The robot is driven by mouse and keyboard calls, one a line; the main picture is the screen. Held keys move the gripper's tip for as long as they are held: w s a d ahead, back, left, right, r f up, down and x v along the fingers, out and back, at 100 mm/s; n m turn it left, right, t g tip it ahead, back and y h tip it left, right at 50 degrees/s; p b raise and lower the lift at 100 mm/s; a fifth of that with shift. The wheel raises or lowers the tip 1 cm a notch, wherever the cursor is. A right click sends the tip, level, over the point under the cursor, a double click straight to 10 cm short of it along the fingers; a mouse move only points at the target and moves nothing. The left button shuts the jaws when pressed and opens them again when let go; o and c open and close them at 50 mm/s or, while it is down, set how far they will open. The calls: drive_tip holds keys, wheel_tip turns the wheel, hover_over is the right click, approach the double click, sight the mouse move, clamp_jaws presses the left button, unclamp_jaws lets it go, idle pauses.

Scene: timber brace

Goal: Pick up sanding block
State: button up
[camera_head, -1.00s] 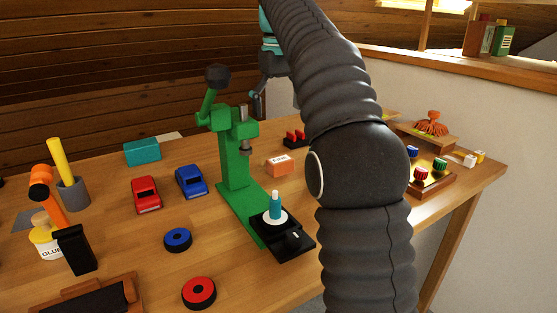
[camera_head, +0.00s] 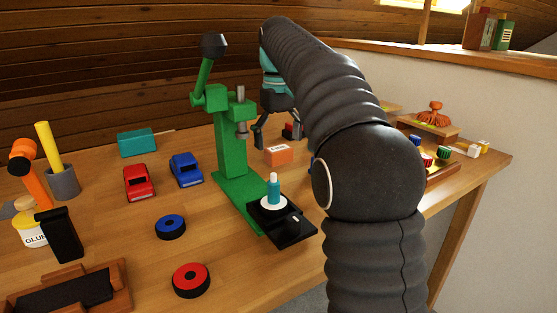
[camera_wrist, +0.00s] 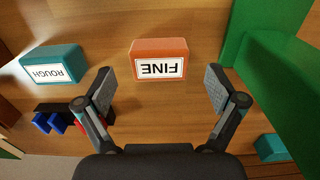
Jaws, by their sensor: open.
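An orange sanding block labelled FINE (camera_head: 279,155) lies on the wooden bench to the right of the green press. In the wrist view the FINE block (camera_wrist: 160,60) sits centred just ahead of my fingertips, its label upside down. A teal block labelled ROUGH (camera_wrist: 52,66) lies to its left in that view; my arm seems to hide it in the head view. My gripper (camera_head: 275,136) is open and empty, above and behind the orange block in the head view. In the wrist view my gripper (camera_wrist: 160,90) has its fingers spread wider than the block, apart from it.
The green press (camera_head: 232,150) stands close beside the FINE block. Red and blue items (camera_wrist: 60,120) sit near my left finger in the wrist view.

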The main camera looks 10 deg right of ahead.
drive_tip(key=shift+f+b, duration=0.3)
drive_tip(key=shift+f, duration=1.15)
drive_tip(key=shift+c, duration=0.3)
drive_tip(key=c, duration=1.2)
drive_tip(key=shift+o, duration=0.2)
drive_tip(key=shift+r, duration=0.1)
drive_tip(key=shift+r+p, duration=0.3)
drive_tip(key=shift+r, duration=0.25)
drive_tip(key=r, duration=0.2)
drive_tip(key=r+p, duration=0.1)
drive_tip(key=shift+s+d+r, duration=0.2)
drive_tip(key=shift+d+r, duration=0.05)
drive_tip(key=s+d+r, duration=0.4)
drive_tip(key=s, duration=0.1)
drive_tip(key=s+d+r+p, duration=0.1)
drive_tip(key=s+d+r, duration=0.1)
drive_tip(key=s+d, duration=0.1)
drive_tip(key=shift+s+d+r, duration=0.1)
drive_tip(key=shift+s+r, duration=0.05)
drive_tip(key=shift+s, duration=0.1)
